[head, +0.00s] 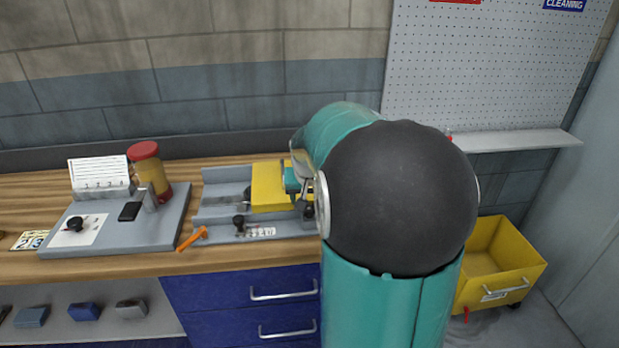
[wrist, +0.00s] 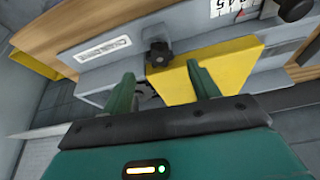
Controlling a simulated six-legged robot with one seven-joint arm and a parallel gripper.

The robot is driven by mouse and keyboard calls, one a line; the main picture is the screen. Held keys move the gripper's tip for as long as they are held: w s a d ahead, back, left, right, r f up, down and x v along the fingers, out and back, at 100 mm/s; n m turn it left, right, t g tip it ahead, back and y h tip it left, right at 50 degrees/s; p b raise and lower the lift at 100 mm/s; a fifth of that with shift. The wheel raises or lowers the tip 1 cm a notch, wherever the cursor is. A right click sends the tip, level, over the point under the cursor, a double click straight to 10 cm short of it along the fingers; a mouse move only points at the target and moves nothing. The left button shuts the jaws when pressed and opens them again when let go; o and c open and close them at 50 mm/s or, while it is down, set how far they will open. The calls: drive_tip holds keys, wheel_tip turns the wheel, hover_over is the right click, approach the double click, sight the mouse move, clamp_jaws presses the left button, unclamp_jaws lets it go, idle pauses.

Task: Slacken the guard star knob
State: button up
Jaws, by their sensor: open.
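A black star knob (wrist: 158,52) sits on the grey fixture beside the yellow guard (wrist: 228,68) in the wrist view. My gripper (wrist: 160,70) is open and empty. Its two green fingers point towards the knob, which shows between and just beyond the tips; I cannot tell whether they touch it. In the head view the yellow guard (head: 268,190) lies on the grey rail fixture, and a dark knob (head: 308,212) shows at its right end, partly hidden by my arm. My gripper (head: 297,184) is mostly hidden there too.
A second black knob (head: 239,222) stands on the fixture's front left by a number scale (head: 262,232). An orange tool (head: 192,239) lies left of it. A yellow bin (head: 500,262) stands on the floor at right.

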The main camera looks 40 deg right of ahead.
sight(309, 209)
drive_tip(key=x, duration=0.5)
drive_tip(key=shift+s+d+r+n+t, duration=0.1)
drive_tip(key=shift+n+t, duration=0.2)
drive_tip(key=shift+n, duration=0.5)
drive_tip(key=shift+d+n+t+y, duration=0.15)
drive_tip(key=shift+n+y, duration=0.35)
drive_tip(key=shift+n, duration=0.6)
drive_tip(key=shift+d+n+t+y, duration=0.15)
drive_tip(key=shift+n+y, duration=0.35)
drive_tip(key=shift+n, duration=0.6)
drive_tip(key=shift+a+m, duration=0.25)
drive_tip(key=shift+m, duration=0.25)
drive_tip(key=m+h, duration=0.1)
drive_tip(key=m, duration=0.1)
drive_tip(key=m+g+h, duration=0.1)
drive_tip(key=m, duration=0.1)
drive_tip(key=shift+a+m, duration=0.15)
drive_tip(key=shift+m, duration=0.25)
drive_tip(key=shift+r, duration=0.3)
drive_tip(key=v, duration=1.3)
